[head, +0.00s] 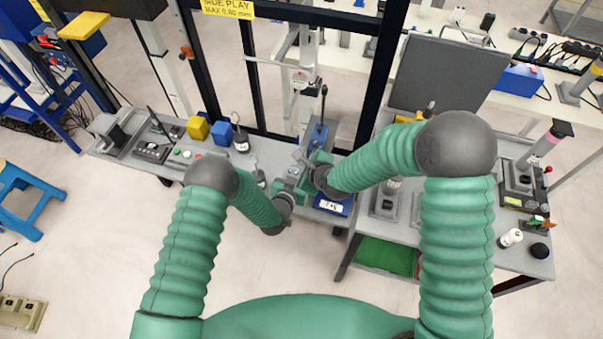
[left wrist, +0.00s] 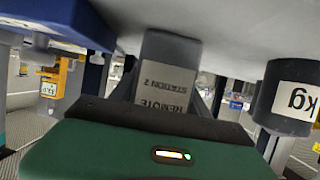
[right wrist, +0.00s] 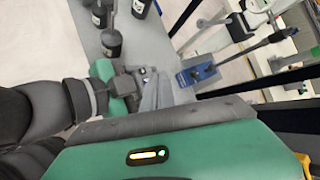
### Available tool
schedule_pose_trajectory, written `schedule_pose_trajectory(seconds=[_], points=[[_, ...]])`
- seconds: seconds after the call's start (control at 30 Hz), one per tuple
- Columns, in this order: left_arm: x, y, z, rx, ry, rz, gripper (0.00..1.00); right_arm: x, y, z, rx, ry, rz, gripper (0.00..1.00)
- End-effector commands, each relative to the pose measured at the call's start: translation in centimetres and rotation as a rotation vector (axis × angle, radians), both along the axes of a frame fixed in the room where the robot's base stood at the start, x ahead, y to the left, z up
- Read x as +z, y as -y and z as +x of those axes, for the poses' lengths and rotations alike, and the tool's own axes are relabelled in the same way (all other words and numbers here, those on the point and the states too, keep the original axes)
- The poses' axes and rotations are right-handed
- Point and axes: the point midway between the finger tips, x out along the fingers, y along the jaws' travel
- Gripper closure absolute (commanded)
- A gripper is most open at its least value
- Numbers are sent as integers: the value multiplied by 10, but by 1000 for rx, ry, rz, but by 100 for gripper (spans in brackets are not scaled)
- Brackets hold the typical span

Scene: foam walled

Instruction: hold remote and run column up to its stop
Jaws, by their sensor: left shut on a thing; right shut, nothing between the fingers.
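The remote, a grey box with an upside-down "REMOTE STATION 2" label (left wrist: 163,88), stands between the fingers of my left gripper in the left wrist view. In the head view my left gripper (head: 291,181) is at the bench's front edge and the remote is too small to make out. My right gripper (head: 307,160) is close beside it, shut and empty; its fingers (right wrist: 163,92) show together in the right wrist view, pointing past the left gripper's green body (right wrist: 105,72). A pale upright column with a dial gauge (head: 303,78) stands behind; I cannot tell whether it is the task's column.
A blue-based fixture with a black lever (head: 319,134) stands just behind the grippers. Black frame posts (head: 377,70) rise behind the bench. Blue (head: 221,133) and yellow (head: 197,128) blocks sit left. A weight marked kg (left wrist: 290,95) is near the left wrist.

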Motion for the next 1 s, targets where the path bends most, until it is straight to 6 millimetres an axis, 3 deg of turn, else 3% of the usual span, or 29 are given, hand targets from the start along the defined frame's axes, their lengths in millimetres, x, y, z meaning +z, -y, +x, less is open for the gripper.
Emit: schedule_pose_trajectory(seconds=[0.3, 0.97, 1.0], points=[[0, 0, 0, 0, -1, 0, 92, 29, 0, 0, -1, 1, 0, 100], [0, 0, 0, 0, 0, 0, 92, 31, 0, 0, -1, 1, 0, 100], [0, 0, 0, 0, 0, 0, 43, 31, 0, 0, -1, 1, 0, 100]])
